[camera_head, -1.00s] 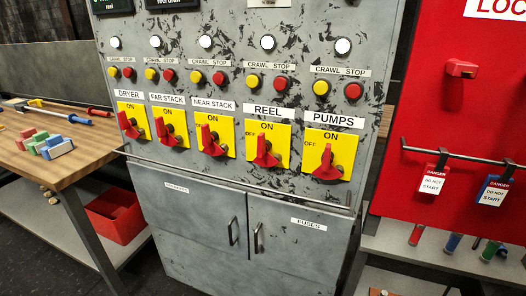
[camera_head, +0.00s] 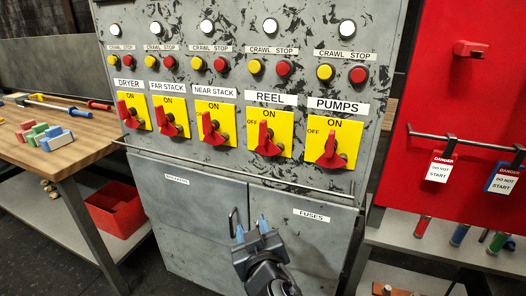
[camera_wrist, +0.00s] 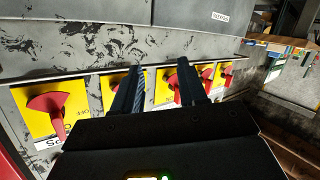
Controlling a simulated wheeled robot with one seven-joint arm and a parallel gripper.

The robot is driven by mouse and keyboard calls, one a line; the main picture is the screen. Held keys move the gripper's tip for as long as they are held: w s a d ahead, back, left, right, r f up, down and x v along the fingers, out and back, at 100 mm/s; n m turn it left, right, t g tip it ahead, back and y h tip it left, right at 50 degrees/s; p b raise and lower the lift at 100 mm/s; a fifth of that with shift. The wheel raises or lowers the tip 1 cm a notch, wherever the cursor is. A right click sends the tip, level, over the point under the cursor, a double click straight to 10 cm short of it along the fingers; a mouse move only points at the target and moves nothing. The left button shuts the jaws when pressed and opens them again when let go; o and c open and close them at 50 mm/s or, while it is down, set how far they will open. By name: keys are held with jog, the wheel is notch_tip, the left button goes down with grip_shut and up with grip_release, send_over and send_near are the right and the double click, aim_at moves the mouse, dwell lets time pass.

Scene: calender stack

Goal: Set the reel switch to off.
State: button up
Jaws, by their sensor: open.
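The reel switch is a red handle (camera_head: 264,138) on a yellow plate (camera_head: 286,130) under the REEL label (camera_head: 270,98). Its handle points up toward ON; OFF is marked at the plate's left. My gripper (camera_head: 251,226) is open and empty, in front of the lower cabinet doors, below the reel switch in the head view. In the wrist view my gripper (camera_wrist: 160,68) has its fingers spread before the switch row. The left finger there partly hides a yellow plate (camera_wrist: 106,92), seemingly the reel one.
The pumps switch (camera_head: 329,150) is right of the reel switch and the near stack switch (camera_head: 211,130) left of it. A horizontal rail (camera_head: 240,176) runs below the switches. Crawl and stop buttons sit above. A red board (camera_head: 450,100) with hanging tags stands at the right.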

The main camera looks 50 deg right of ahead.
jog(key=w+d+r+m+g+h, duration=0.2)
jog(key=w+d+r+m+h, duration=0.35)
jog(key=r, duration=0.35)
jog(key=m+g+h+b, duration=0.1)
jog(key=m+g+h, duration=0.1)
jog(key=m+g, duration=0.2)
send_near(261, 129)
jog(key=x, duration=0.4)
jog(key=shift+p+x, duration=0.7)
jog(key=shift+x, duration=2.95)
grip_shut()
